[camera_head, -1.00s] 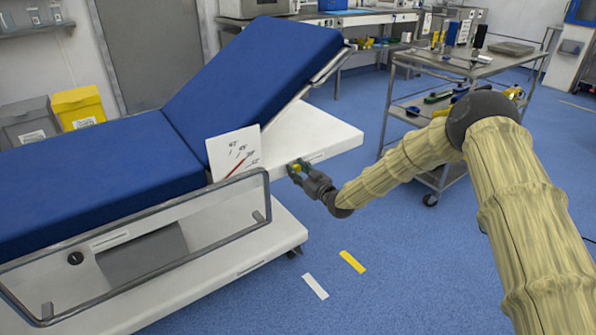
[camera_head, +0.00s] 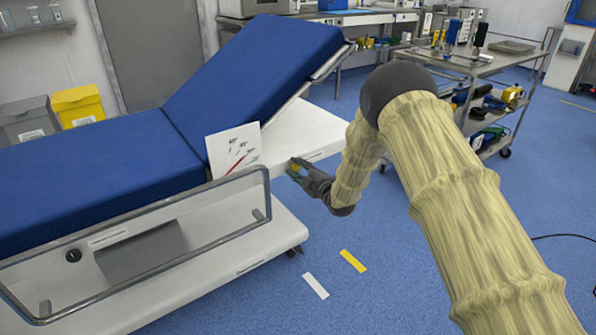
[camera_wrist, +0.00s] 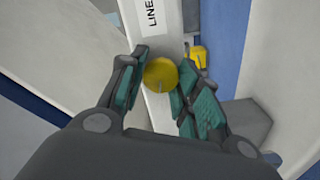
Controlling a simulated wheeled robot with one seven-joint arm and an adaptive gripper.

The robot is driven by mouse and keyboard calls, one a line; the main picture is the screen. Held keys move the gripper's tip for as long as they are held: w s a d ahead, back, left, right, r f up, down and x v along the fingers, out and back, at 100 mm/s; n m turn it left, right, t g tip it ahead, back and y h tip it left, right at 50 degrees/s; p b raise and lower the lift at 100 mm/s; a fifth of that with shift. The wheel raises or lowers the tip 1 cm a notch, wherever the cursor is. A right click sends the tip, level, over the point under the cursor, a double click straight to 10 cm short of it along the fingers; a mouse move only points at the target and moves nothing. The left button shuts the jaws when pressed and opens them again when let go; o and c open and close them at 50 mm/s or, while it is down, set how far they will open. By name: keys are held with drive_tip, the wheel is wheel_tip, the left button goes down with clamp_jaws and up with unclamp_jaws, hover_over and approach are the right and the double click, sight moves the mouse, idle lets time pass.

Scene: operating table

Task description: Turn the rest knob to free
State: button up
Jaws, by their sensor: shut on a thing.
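The rest knob (camera_wrist: 161,74) is a round yellow knob with a small mark on its face, in the middle of the wrist view. My gripper (camera_wrist: 164,66) is shut on it, with one dark, green-padded finger on each side. In the head view my gripper (camera_head: 298,168) is at the edge of the white bed frame, below the raised backrest, and mostly hides the knob. The blue backrest (camera_head: 255,65) is tilted up. A white angle plate (camera_head: 234,150) with a red pointer stands beside its lower end.
A metal side rail (camera_head: 130,215) runs along the near side of the bed, left of my gripper. A steel trolley (camera_head: 470,65) with tools stands at the right, behind my arm. The blue floor (camera_head: 400,280) in front is clear apart from tape marks.

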drive_tip(key=shift+f+n+b, duration=0.1)
drive_tip(key=shift+n+b, duration=0.2)
drive_tip(key=shift+n, duration=0.9)
drive_tip(key=o, duration=1)
drive_tip(key=shift+s, duration=0.1)
drive_tip(key=v, duration=1.2)
